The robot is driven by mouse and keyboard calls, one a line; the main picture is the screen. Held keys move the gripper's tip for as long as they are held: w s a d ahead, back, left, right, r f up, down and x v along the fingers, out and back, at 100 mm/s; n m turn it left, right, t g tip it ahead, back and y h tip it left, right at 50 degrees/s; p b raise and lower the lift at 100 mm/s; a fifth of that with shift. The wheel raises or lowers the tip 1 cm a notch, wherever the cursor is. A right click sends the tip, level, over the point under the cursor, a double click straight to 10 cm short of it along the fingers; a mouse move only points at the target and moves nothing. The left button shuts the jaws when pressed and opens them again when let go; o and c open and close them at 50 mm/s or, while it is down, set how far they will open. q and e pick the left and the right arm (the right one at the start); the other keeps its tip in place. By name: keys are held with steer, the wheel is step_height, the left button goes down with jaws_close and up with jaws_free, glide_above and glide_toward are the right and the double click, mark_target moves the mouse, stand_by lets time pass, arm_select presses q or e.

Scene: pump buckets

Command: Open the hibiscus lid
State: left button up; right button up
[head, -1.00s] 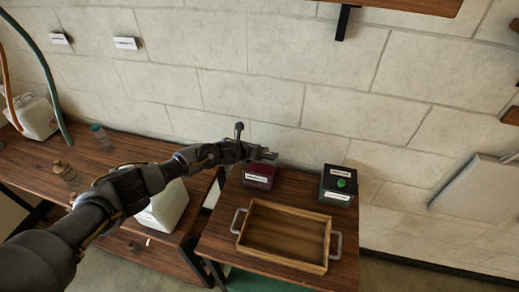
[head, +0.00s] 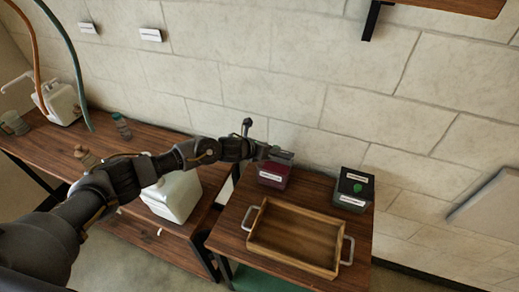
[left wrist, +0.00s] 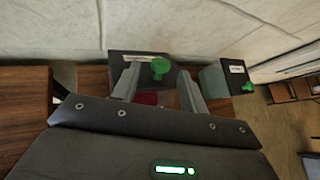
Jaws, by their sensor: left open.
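A dark red box (head: 273,178) with a white label, seemingly the hibiscus box, stands at the back of the small table; its label is too small to read. My left gripper (head: 282,156) is at its top in the head view and hides much of the lid. In the left wrist view, the gripper (left wrist: 160,84) is open, its two fingers spread around the dark lid (left wrist: 122,57) with a green knob (left wrist: 159,65). Red shows between the fingers (left wrist: 147,98). I cannot tell whether they touch the lid. My right gripper is not in view.
A dark box (head: 350,198) with a green knob stands to the right. A wooden tray (head: 252,240) with metal handles lies in front on the small table (head: 226,218). A white canister (head: 173,196) is at left. The stone wall (head: 290,90) is close behind.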

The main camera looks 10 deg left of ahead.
arm_select(q)
steer(key=shift+b+v, duration=0.7)
steer(key=shift+v, duration=2.25)
